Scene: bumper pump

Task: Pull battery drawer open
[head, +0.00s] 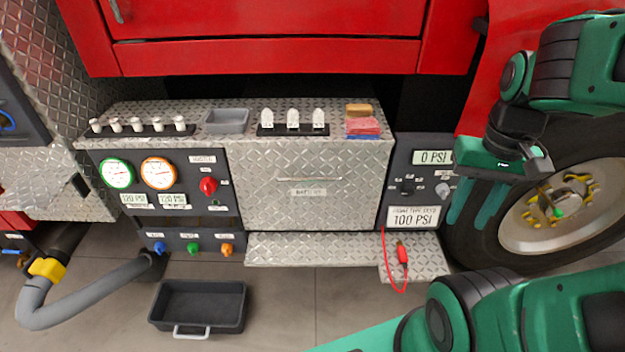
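The battery drawer (275,208) is a diamond-plate metal front in the middle of the bumper in the head view. It appears closed, flush with the panels beside it.
A gauge panel (130,221) is left of the drawer, and a PSI panel (403,158) is right of it. A metal step (300,250) juts out below. A red cable clip (402,254) hangs at the right. A black bin (198,303) stands on the floor; a grey hose (85,296) lies left.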

